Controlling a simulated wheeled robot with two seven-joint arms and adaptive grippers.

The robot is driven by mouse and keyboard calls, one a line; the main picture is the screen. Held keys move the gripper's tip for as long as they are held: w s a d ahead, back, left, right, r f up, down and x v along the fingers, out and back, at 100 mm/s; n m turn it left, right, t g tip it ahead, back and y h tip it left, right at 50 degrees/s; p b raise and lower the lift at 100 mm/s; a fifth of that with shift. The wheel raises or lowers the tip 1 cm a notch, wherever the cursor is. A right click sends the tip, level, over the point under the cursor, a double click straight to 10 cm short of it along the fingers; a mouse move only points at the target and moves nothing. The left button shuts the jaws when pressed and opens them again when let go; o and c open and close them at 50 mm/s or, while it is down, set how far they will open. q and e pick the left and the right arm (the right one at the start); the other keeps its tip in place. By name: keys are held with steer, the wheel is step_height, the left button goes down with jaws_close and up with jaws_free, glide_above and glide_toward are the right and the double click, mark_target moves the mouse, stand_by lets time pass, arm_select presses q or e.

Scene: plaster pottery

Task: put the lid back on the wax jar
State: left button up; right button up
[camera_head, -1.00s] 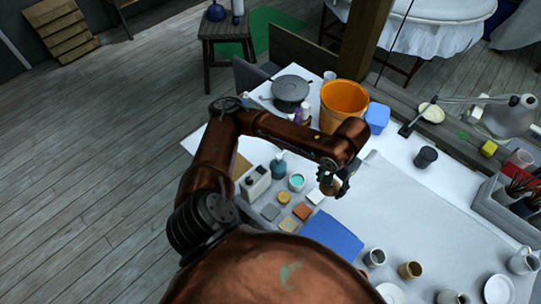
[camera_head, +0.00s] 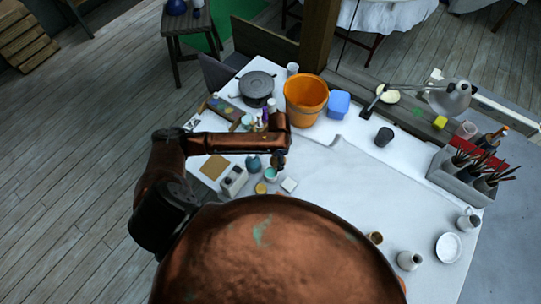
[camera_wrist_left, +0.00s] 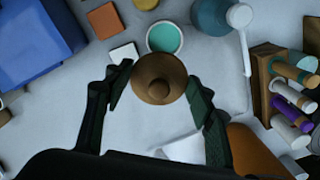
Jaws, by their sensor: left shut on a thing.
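The wax jar (camera_head: 271,174) is a small open pot with a teal filling. It stands upright on the white table, and its open mouth also shows in the left wrist view (camera_wrist_left: 165,37). My left gripper (camera_head: 279,160) is close to the jar, at its upper right in the head view. In the wrist view its two dark fingers (camera_wrist_left: 158,92) are closed on the round brown lid (camera_wrist_left: 158,78), which has a small knob. My right gripper is out of view.
A teal pump bottle (camera_head: 253,162) stands close beside the jar, with a pale box (camera_head: 233,181) further left. A white tile (camera_head: 289,185) and a yellow round pot (camera_head: 261,188) lie near. An orange bucket (camera_head: 305,97) stands behind. The table's middle right is clear.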

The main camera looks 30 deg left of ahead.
mark_target(271, 162)
arm_select(q)
steer(key=s+a+f+m+p, duration=0.1)
steer(key=a+f+m+p, duration=0.1)
steer(key=shift+s+f+m, duration=0.15)
steer(key=shift+s+m, duration=0.15)
steer(key=shift+s, duration=0.1)
steer(key=shift+a+f, duration=0.1)
steer(key=shift+f, duration=0.15)
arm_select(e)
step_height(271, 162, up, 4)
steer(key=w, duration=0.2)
arm_select(q)
steer(key=shift+s+f+b, duration=0.1)
steer(key=shift+f+b, duration=0.55)
steer(key=shift+f, duration=0.15)
steer(key=shift+f+b, duration=2.1)
steer(key=shift+f, duration=0.3)
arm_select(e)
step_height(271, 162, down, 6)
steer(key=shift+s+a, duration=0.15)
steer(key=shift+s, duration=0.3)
arm_select(q)
steer(key=shift+p, duration=0.3)
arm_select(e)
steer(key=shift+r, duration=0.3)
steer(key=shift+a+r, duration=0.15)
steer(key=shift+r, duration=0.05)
